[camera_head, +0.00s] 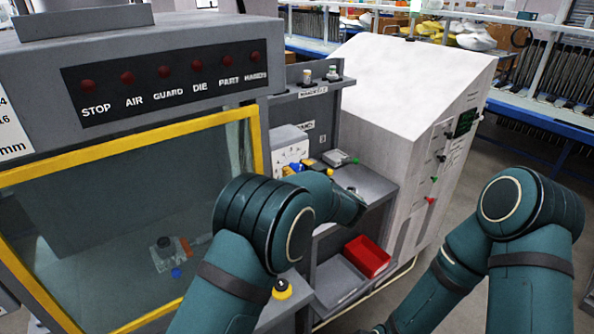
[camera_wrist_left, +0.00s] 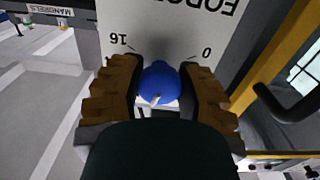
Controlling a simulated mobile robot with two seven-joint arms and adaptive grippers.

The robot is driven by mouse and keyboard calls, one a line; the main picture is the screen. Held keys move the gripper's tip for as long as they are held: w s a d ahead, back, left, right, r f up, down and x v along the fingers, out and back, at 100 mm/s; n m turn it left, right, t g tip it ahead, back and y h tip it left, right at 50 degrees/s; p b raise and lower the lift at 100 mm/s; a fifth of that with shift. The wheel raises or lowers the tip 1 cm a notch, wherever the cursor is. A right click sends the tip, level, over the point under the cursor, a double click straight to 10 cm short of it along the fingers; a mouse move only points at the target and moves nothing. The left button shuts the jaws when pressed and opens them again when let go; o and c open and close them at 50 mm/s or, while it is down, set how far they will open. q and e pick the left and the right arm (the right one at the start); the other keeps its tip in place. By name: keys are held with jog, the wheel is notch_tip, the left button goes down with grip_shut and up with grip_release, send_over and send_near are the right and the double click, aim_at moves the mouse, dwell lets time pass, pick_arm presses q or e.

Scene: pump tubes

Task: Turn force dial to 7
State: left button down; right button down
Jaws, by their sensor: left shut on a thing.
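The force dial is a blue knob (camera_wrist_left: 160,80) on a white panel (camera_wrist_left: 180,30) that shows upside down in the left wrist view, with FORCE lettering and the marks 16 and 0. A pale pointer mark shows on the knob's lower side. My left gripper (camera_wrist_left: 160,90) is shut on the knob, with one tan finger on each side. In the head view the dial's white panel (camera_head: 291,152) stands on the grey bench behind my left arm, and the gripper there is mostly hidden. My right arm shows at the right, but its gripper is out of view.
A grey machine with a yellow-framed window (camera_head: 130,150) stands at the left. A red bin (camera_head: 367,256) sits on the lower shelf. A large white cabinet (camera_head: 408,90) with small coloured knobs stands behind. The floor between it and my right arm looks clear.

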pick_arm(q)
jog(key=shift+f+n+b, duration=0.15)
jog(key=shift+n+b, duration=1.35)
jog(key=shift+b, duration=0.25)
jog(key=shift+n+b, duration=1)
jog(key=shift+n, duration=0.4)
jog(key=c, duration=0.5)
grip_release()
jog(key=shift+d, duration=0.1)
jog(key=v, duration=1.2)
